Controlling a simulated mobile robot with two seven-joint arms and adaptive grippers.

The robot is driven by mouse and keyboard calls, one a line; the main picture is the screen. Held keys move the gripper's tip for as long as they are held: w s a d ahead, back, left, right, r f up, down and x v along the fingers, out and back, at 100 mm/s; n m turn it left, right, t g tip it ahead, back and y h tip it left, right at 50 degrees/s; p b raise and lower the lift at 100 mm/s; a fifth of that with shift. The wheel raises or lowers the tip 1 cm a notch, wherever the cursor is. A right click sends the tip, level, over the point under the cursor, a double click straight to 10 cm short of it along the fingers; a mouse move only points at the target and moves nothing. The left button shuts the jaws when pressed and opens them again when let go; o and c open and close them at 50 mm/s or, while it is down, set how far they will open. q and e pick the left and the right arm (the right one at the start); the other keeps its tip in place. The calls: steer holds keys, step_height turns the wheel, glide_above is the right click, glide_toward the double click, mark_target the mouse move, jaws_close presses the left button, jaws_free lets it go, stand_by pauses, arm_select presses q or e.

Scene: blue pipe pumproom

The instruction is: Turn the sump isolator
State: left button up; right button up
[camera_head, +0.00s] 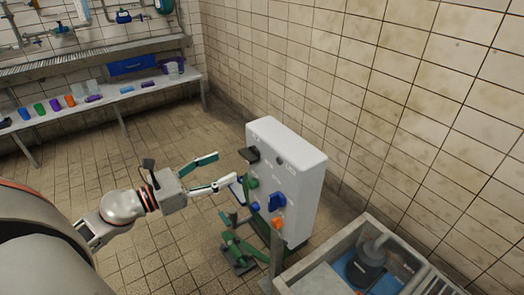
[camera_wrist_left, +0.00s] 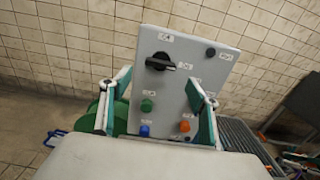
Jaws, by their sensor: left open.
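A pale grey control box (camera_head: 291,178) stands near the wall in the head view, and its front panel (camera_wrist_left: 190,72) fills the middle of the left wrist view. A black rotary handle (camera_wrist_left: 160,62) sits at the panel's upper left; it also shows in the head view (camera_head: 250,155). The labels are too small to read, so I cannot tell which is the sump isolator. My left gripper (camera_head: 226,169) is open and empty before the panel, its fingers (camera_wrist_left: 158,77) apart and pointing at it. My right gripper is out of view.
A green button (camera_wrist_left: 147,105), a blue button (camera_wrist_left: 145,130) and an orange button (camera_wrist_left: 184,126) sit low on the panel. A green pipe fitting (camera_head: 238,250) stands at the box's foot. A basin holding a dark pump (camera_head: 366,268) is at lower right. Open floor lies left.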

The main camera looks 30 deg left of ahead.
mark_target(244, 157)
arm_select(q)
steer(key=x, duration=0.2)
steer(key=p+x, duration=0.1)
steer(key=x, duration=0.3)
steer(key=shift+r, duration=0.3)
steer(key=shift+p+x, duration=0.35)
steer(key=shift+x, duration=0.45)
steer(key=shift+f, duration=0.2)
steer(key=c, duration=1.1)
